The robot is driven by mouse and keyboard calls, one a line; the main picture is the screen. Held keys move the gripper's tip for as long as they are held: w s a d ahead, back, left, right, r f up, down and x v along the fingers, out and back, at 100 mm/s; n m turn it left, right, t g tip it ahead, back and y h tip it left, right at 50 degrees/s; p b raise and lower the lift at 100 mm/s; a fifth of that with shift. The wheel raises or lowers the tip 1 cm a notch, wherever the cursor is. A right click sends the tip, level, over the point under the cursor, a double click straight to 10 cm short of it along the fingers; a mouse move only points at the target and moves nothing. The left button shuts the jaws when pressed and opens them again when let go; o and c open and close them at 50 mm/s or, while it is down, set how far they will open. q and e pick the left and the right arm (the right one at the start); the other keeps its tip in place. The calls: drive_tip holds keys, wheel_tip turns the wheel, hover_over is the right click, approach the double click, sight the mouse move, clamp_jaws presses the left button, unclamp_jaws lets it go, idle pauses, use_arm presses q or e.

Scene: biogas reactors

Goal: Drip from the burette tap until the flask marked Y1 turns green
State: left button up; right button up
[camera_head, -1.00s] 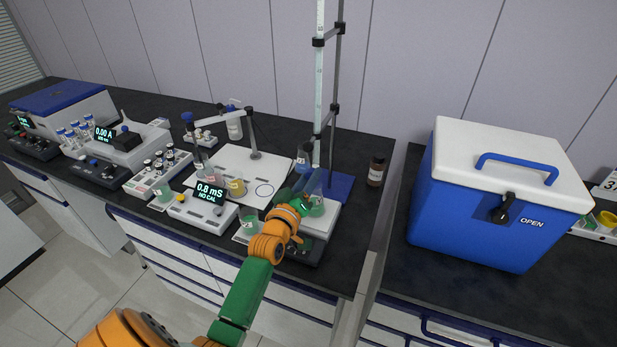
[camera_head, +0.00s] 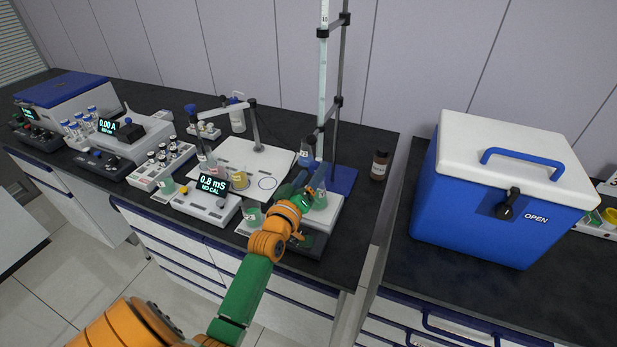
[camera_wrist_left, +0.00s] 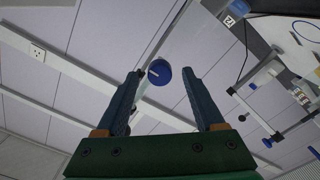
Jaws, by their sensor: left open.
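The burette (camera_head: 323,80) is a tall clear tube clamped upright on a grey stand with a blue base (camera_head: 343,180). Its blue tap (camera_wrist_left: 158,73) with a pale handle shows in the left wrist view, ahead of and between my finger tips; I cannot tell if they touch it. My left gripper (camera_head: 304,183) is open, close beside the lower burette, and it fills the lower middle of the left wrist view (camera_wrist_left: 170,85). A flask (camera_head: 320,200) with green liquid stands below on the white-topped device (camera_head: 322,222), partly behind the gripper. No Y1 marking is readable. My right gripper is out of view.
A meter (camera_head: 206,203) reading 0.8 mS and a beaker of green liquid (camera_head: 251,215) stand left of my arm. A brown bottle (camera_head: 380,165) stands right of the stand. A blue and white cool box (camera_head: 490,195) stands on the right bench.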

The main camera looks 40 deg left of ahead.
use_arm(q)
drive_tip(key=v, duration=0.6)
drive_tip(key=shift+b, duration=0.35)
